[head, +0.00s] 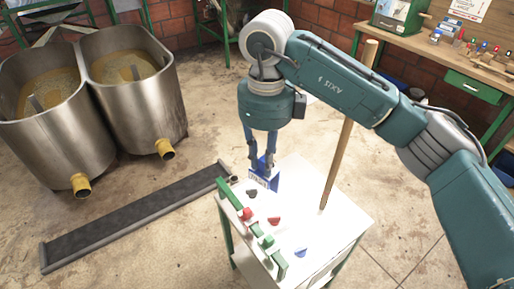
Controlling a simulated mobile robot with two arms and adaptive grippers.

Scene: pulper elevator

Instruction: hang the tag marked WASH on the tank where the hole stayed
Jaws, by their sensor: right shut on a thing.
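Two round steel tanks stand side by side at the left: the left tank (62,140) and the right tank (148,108). Each holds brownish-yellow stuff, with a grey upright piece in it, and has a yellow outlet low on its side. My right gripper (262,164) points down over the far left corner of a white-topped cart, its fingers shut on a blue and white piece (264,180). No WASH marking is readable. On the cart top lie small dark (252,193), red (274,220) and blue (300,252) pieces. My left gripper is out of view.
The white cart (335,222) has a green rail with red and green pieces along its left edge. A wooden pole (347,135) rises beside my arm. A long dark belt-like piece (135,220) lies on the floor between tanks and cart. A workbench (440,55) stands at the back right.

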